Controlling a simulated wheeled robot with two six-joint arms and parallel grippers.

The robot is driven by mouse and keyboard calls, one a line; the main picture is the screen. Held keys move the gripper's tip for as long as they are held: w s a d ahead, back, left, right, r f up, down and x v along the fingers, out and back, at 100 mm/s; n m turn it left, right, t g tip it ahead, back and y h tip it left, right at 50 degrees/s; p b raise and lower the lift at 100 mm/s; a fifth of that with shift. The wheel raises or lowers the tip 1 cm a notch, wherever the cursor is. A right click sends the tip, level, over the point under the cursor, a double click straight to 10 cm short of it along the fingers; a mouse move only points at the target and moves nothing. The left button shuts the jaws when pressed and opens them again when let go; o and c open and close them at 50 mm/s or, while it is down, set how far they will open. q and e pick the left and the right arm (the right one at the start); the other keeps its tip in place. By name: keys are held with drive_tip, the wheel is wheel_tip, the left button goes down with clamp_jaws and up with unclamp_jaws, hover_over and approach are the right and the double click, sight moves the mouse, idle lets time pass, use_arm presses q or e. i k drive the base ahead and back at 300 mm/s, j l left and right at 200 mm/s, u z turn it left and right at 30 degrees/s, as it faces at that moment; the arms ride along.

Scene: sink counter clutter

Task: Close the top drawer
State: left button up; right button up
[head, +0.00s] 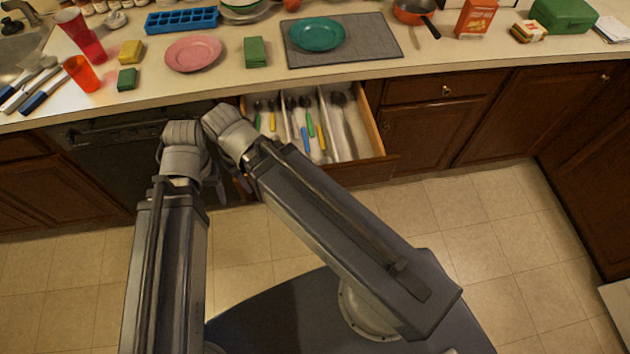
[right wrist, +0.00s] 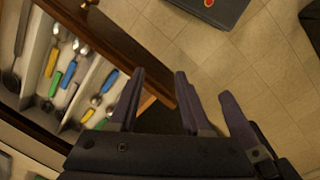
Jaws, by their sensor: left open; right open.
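The top drawer (head: 372,122) stands pulled out below the counter, with cutlery inside in long compartments. In the right wrist view, its wooden front (right wrist: 122,38) runs diagonally past my fingers. My left gripper (head: 216,183) is open at the drawer's left side, largely hidden by my wrists. My right gripper is hidden behind its own wrist in the head view; in the right wrist view, its open fingers (right wrist: 182,112) are near the drawer front with nothing seen between them but another dark finger-like part. I cannot tell whether either gripper touches the drawer.
The counter above holds a pink plate (head: 193,53), a green sponge (head: 254,51), a teal plate (head: 317,34) on a grey mat (head: 385,50) and red cups. A dark dishwasher (head: 105,150) is left of the drawer.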

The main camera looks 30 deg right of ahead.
sight(373, 165)
drive_tip(key=k+z, duration=0.15)
drive_tip(key=z, duration=0.2)
drive_tip(key=k+l+z, duration=0.1)
drive_tip(key=z, duration=0.3)
drive_tip(key=k+l+z, duration=0.15)
drive_tip(key=z, duration=0.2)
drive_tip(key=k, duration=0.05)
